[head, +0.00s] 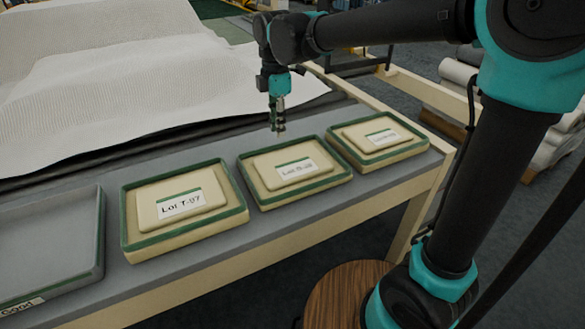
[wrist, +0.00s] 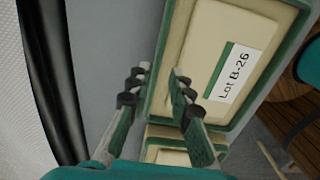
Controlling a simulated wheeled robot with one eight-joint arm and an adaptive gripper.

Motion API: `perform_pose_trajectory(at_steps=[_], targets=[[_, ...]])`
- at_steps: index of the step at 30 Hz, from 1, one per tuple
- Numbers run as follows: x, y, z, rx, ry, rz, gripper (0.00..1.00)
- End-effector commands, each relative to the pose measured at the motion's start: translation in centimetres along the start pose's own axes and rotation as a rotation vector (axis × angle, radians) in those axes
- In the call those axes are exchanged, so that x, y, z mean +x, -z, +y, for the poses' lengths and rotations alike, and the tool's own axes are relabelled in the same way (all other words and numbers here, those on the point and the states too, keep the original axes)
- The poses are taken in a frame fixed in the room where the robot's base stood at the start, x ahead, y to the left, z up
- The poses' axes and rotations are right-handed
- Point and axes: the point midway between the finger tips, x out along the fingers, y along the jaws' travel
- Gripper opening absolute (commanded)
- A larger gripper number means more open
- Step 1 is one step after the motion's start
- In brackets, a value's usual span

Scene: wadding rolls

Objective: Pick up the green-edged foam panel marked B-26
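The green-edged foam panel marked Lot B-26 (wrist: 204,40) lies flat in the wrist view, its white label with a green stripe readable. In the head view it appears to be the middle panel (head: 270,173) of three, though its label is hard to read there. My gripper (head: 279,131) hangs just beyond the middle panel's back edge. In the wrist view my gripper (wrist: 156,85) is open and empty, with a clear gap between its fingers. One finger shows over the grey tabletop, the other over the panel's edge. I cannot tell its height above the panel.
A similar panel marked Lot T-07 (head: 160,205) lies to the left, and another panel (head: 359,140) with an unreadable label lies to the right. A grey tray (head: 50,235) is at far left. White wadding (head: 150,80) covers the back. A round wooden stool (head: 345,290) stands in front.

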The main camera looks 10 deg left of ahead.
Motion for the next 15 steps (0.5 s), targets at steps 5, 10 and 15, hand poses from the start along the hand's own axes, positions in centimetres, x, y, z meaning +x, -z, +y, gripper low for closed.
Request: perform_pose_trajectory(at_steps=[5,10,15], targets=[[2.0,-0.1,0.2,0.000,0.000,0.000,0.21],[4.3,-0.1,0.3,0.000,0.000,0.000,0.21],[5.2,-0.1,0.3,0.000,0.000,0.000,0.21]])
